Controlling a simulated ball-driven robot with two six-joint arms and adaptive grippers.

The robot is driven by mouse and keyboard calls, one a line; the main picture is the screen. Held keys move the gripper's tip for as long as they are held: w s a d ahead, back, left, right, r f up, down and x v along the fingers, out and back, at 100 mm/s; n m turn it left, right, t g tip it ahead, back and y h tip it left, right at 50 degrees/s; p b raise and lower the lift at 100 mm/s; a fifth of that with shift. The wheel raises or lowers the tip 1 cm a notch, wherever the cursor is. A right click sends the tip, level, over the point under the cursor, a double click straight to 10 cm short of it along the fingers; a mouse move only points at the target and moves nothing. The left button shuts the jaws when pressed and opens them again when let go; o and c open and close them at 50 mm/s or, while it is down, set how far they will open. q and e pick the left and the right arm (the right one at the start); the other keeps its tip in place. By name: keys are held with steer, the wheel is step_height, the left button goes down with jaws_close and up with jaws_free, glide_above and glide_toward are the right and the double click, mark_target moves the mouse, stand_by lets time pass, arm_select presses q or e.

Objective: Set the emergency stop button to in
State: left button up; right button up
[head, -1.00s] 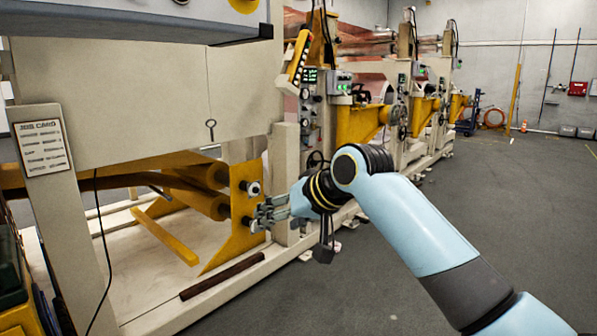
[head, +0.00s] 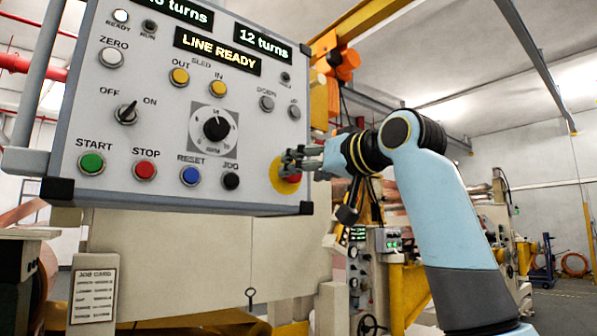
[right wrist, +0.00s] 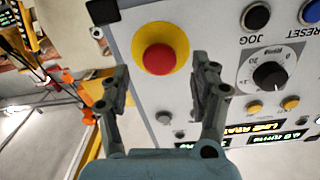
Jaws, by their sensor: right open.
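The emergency stop button (head: 293,178) is a red mushroom cap on a yellow round plate at the lower right of the grey control panel (head: 255,130). In the head view my right gripper (head: 290,165) covers part of it. In the right wrist view the red button (right wrist: 160,58) shows whole, beyond and between the fingertips. My right gripper (right wrist: 162,85) is open and empty, its fingers on either side of the button in the picture. I cannot tell whether the fingers touch the panel. My left gripper is not in view.
The panel also carries a red stop button (head: 145,170), a blue reset button (head: 190,176), a black jog button (head: 231,181) and a dial (head: 215,128). A display reads LINE READY (head: 217,51). Machines stand at the right behind my arm.

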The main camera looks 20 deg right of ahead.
steer(key=shift+x, duration=1.4)
jaws_close()
